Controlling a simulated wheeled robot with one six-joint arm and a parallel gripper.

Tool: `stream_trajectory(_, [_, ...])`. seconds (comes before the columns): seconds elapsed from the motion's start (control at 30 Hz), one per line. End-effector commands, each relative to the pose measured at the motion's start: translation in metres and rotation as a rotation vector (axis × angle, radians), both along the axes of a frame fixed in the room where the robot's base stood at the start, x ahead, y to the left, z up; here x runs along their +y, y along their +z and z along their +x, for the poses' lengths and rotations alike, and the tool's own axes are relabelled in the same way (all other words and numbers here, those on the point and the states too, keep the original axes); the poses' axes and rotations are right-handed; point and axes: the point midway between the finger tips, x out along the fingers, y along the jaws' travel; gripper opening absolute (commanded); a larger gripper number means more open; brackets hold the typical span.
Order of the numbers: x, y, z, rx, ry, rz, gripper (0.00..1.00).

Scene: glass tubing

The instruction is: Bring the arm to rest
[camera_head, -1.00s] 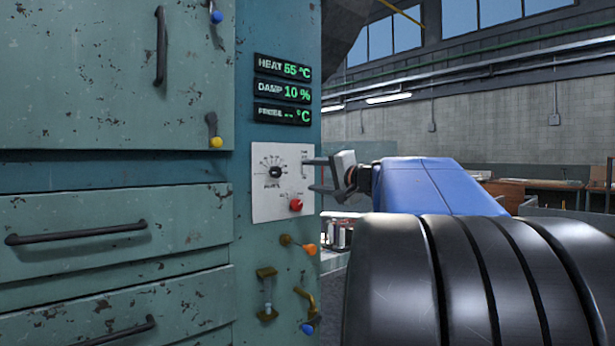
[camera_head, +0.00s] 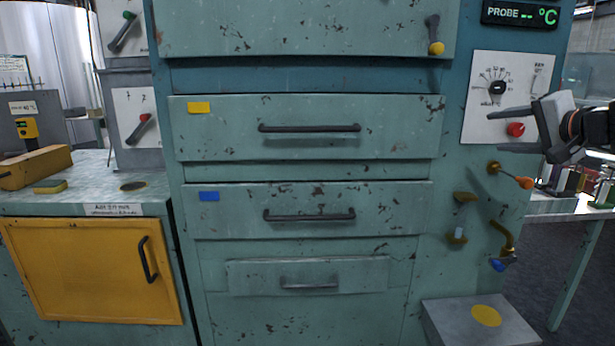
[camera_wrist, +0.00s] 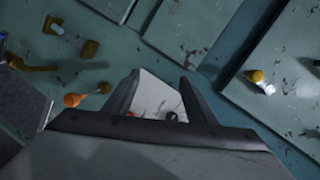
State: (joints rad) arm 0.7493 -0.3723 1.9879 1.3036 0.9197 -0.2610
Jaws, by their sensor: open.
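My gripper (camera_head: 515,130) is at the right of the head view, with its two fingers apart and nothing between them. It points left, in front of the white control panel (camera_head: 485,85) with its black dial (camera_head: 497,88) and red knob (camera_head: 515,129). In the wrist view my gripper (camera_wrist: 158,95) also shows open and empty, with part of the white panel (camera_wrist: 155,95) seen between the fingers. I cannot tell the exact gap to the panel, and no finger clearly touches it.
The teal cabinet has drawers with black handles (camera_head: 310,127). An orange-tipped lever (camera_head: 525,182) and a brass valve (camera_head: 503,238) stick out below the panel. A grey box (camera_head: 450,320) stands low at the right. A yellow door (camera_head: 90,270) is at the left. A bench (camera_head: 570,206) is behind the gripper.

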Motion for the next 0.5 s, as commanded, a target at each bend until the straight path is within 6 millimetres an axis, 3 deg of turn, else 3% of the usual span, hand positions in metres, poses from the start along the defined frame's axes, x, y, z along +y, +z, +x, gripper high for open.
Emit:
stream_trajectory(0.03, [0.025,-0.018,-0.005,0.044,0.041,-0.026,0.51])
stream_trajectory(0.2, [0.091,-0.084,-0.032,0.199,0.164,-0.137,0.51])
stream_trajectory(0.5, [0.17,-0.192,-0.107,0.437,0.365,-0.38,0.51])
